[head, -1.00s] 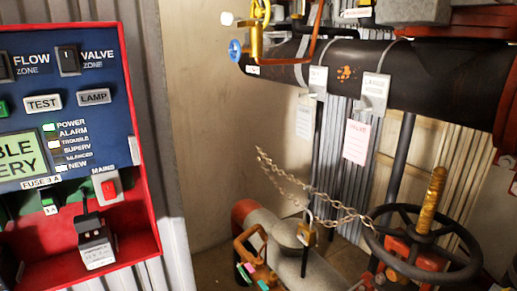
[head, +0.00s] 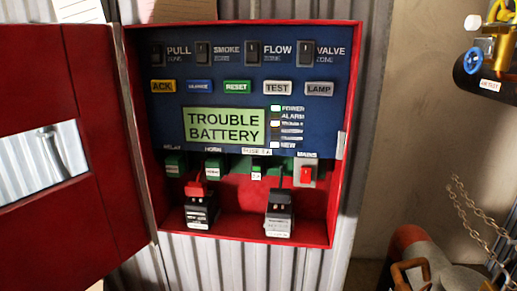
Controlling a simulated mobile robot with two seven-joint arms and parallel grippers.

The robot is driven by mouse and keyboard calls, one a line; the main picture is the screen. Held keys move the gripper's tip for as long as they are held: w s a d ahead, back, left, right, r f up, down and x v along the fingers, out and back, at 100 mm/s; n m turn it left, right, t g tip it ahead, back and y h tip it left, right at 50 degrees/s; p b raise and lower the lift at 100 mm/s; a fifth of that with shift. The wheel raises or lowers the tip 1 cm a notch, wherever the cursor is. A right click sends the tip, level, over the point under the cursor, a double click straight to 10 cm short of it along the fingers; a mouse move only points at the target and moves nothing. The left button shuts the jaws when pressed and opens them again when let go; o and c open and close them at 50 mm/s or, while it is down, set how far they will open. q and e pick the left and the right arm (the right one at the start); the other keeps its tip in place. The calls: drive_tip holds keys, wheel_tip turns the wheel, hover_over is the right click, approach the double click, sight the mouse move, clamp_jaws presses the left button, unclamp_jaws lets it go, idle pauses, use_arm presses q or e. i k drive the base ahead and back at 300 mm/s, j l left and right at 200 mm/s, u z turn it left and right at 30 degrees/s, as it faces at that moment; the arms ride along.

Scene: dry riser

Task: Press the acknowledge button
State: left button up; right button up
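The acknowledge button (head: 163,86) is the yellow key marked ACK at the left end of the button row on the blue panel face (head: 215,127). The panel sits inside an open red cabinet (head: 343,95). The green display (head: 224,126) reads TROUBLE BATTERY. Blue SILENCE, green RESET (head: 237,87), white TEST (head: 277,88) and LAMP (head: 319,89) keys stand to the right of ACK. Several status lights are lit beside the display. Neither gripper shows in the head view.
The red cabinet door (head: 88,150) stands open to the left. Two batteries (head: 199,210) (head: 279,215) stand on the cabinet floor, below a red mains switch (head: 306,175). Pipes and a chain (head: 478,220) are at the right. The space before the panel looks clear.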

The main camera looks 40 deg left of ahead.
sight(167, 85)
drive_tip(key=u, duration=1.75)
